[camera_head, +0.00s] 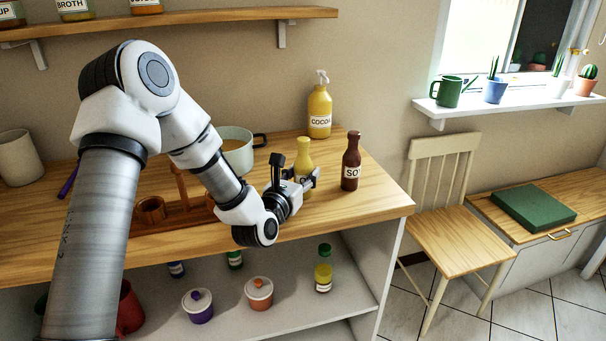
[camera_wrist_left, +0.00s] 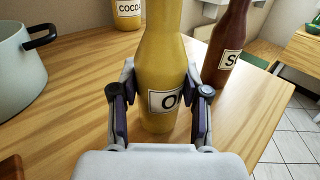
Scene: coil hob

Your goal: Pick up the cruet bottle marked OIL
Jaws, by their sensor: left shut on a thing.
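The yellow cruet bottle (camera_head: 304,156) stands upright on the wooden counter, with a white label partly hidden by my gripper. In the left wrist view the bottle (camera_wrist_left: 161,65) sits between my fingers, and its label shows an "O" with the rest cut off. My left gripper (camera_wrist_left: 160,105) is shut on the bottle's lower body, one finger on each side. In the head view my left gripper (camera_head: 294,184) reaches it from the front left. The bottle's base appears to be at the counter surface. My right gripper is not in view.
A dark red bottle marked "SO" (camera_head: 351,165) stands close on the right. A yellow COCO pump bottle (camera_head: 320,108) is behind. A pale pot (camera_head: 236,155) stands to the left, and a wooden rack (camera_head: 181,218) is nearer. The counter's front right is clear.

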